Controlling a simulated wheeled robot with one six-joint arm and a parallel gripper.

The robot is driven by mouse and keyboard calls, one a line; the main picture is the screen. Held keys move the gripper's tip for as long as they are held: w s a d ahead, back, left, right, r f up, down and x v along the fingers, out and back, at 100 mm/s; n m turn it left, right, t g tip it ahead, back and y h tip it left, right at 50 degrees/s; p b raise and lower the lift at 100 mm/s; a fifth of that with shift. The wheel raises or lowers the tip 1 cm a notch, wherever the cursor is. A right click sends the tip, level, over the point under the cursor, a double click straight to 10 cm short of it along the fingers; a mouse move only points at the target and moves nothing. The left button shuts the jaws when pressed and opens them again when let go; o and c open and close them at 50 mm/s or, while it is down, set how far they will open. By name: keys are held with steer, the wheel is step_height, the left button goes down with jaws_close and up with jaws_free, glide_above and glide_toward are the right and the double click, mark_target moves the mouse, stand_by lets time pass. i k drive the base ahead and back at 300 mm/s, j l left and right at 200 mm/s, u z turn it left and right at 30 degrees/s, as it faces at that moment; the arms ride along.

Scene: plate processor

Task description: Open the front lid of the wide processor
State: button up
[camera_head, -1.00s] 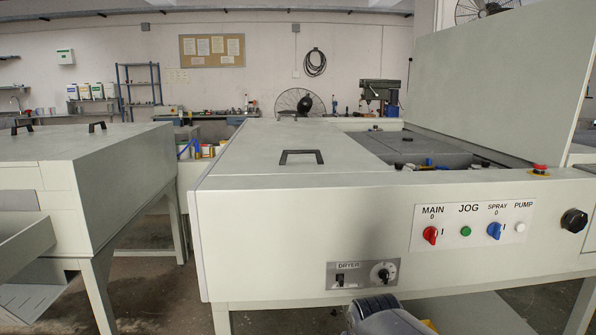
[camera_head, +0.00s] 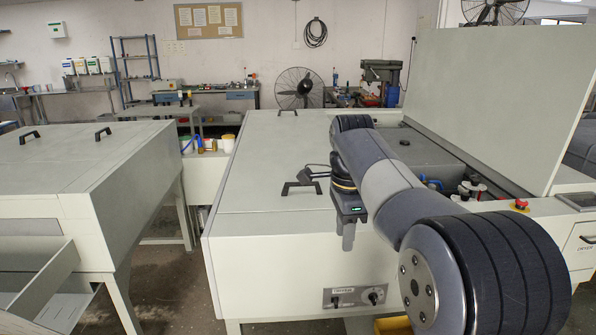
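The wide processor (camera_head: 255,160) stands in the middle, a long pale grey machine. Its flat lid on the left half lies shut, with a black bar handle (camera_head: 300,186) near the front end and another small handle (camera_head: 288,112) near the far end. A tall panel (camera_head: 480,110) stands raised along its right side. My arm reaches over the machine from the lower right. My gripper (camera_head: 317,171) is small and dark, just right of and behind the near handle. Its fingers are too small to make out clearly, and I cannot tell whether they touch the handle.
A second pale machine (camera_head: 80,165) with two handles stands at left, with a floor gap between. The dryer panel (camera_head: 354,296) is on the wide processor's front. A red button (camera_head: 521,204) shows at right. Benches line the back wall.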

mark_target(273, 148)
steer(key=i+j, duration=0.15)
steer(key=i, duration=0.5)
steer(key=i+j, duration=0.1)
steer(key=i, duration=0.55)
